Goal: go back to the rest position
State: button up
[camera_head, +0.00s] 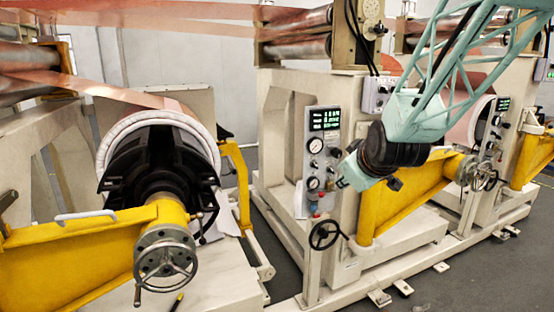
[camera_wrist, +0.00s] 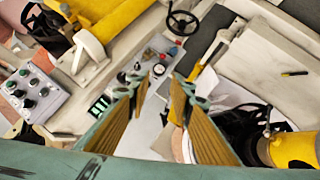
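My gripper (camera_head: 352,173) is in front of the right-hand machine, beside its upright control panel (camera_head: 323,150), and points down and to the left. In the wrist view my gripper (camera_wrist: 160,82) shows two fingers with ribbed gold pads. The tips are apart with nothing between them. The panel (camera_wrist: 150,88) lies beyond the tips, with its dials and red knob showing. Whether the fingers touch the panel cannot be told, but a gap seems to show.
A copper foil roll (camera_head: 170,112) on a black hub stands at left, with a yellow arm (camera_head: 75,255) and handwheel (camera_head: 165,262). A black handwheel (camera_head: 325,234) sits below the panel. Another yellow arm (camera_head: 405,205) runs behind my wrist. A small pen-like item (camera_head: 177,301) lies on the left base.

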jog(key=s+r+m+g, duration=0.2)
jog(key=s+m+g, duration=0.5)
jog(key=s, duration=4.3)
jog(key=shift+s, duration=0.3)
